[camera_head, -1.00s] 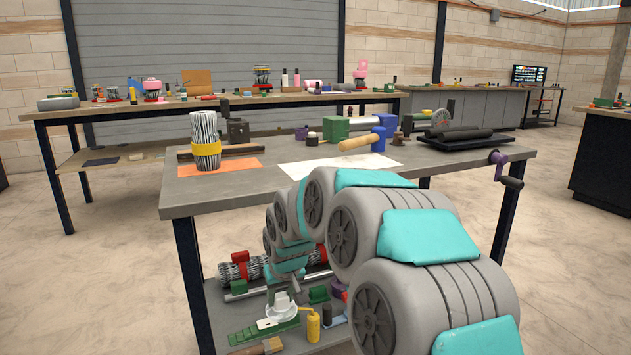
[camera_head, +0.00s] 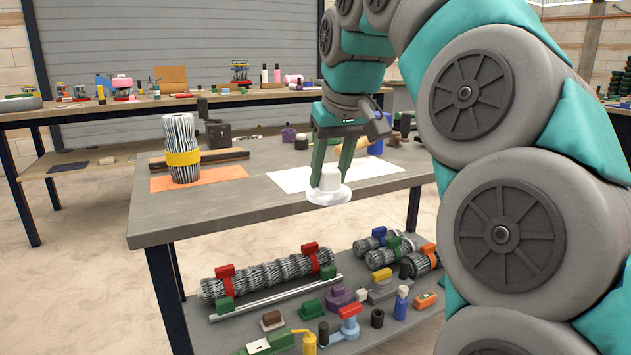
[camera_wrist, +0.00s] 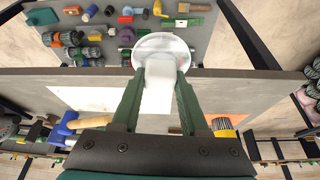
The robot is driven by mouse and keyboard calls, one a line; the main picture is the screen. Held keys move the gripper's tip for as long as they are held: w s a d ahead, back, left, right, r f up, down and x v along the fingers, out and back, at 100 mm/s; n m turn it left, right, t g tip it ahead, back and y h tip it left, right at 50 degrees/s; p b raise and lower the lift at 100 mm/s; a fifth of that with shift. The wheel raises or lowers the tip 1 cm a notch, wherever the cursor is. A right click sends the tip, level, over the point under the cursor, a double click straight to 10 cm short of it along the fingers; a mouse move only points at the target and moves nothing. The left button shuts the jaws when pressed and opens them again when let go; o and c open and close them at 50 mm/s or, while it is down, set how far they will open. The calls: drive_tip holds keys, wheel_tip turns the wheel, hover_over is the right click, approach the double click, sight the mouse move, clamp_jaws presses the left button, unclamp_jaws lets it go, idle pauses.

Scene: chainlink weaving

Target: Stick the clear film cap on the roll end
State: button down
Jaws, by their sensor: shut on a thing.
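The clear film cap (camera_head: 329,195) is a round, pale, see-through disc with a white block-shaped grip on top. My gripper (camera_head: 331,172) has its green fingers pointing down and is shut on that white grip. The cap hangs level in front of the table's front edge, above the lower shelf. The wrist view also shows the cap (camera_wrist: 160,50) at the fingertips of my gripper (camera_wrist: 160,82). The roll (camera_head: 181,150) is a bundle of grey wire strands with a yellow band, standing upright on an orange mat (camera_head: 222,173) at the table's left. The cap is apart from it, to its right.
The table (camera_head: 240,205) holds a white sheet (camera_head: 290,180), a dark bar (camera_head: 215,156) and a dark block (camera_head: 218,133) near the roll. The lower shelf (camera_head: 225,335) carries lying wire rolls (camera_head: 270,273) and several small tools. The front strip of the tabletop is bare.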

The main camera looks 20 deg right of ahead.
drive_tip(key=shift+s+d+r, duration=0.1)
drive_tip(key=shift+s+r, duration=0.1)
drive_tip(key=w+d+p, duration=0.1)
drive_tip(key=w, duration=0.3)
drive_tip(key=w+d+f+p, duration=0.1)
drive_tip(key=w+d, duration=0.1)
drive_tip(key=w, duration=0.3)
drive_tip(key=w+d, duration=0.2)
drive_tip(key=w, duration=0.3)
drive_tip(key=shift+f+p, duration=0.2)
drive_tip(key=shift+p, duration=0.2)
drive_tip(key=shift+w, duration=0.1)
drive_tip(key=shift+w+d, duration=0.2)
drive_tip(key=shift+w, duration=0.3)
drive_tip(key=shift+f, duration=1.65)
drive_tip(key=shift+f, duration=0.25)
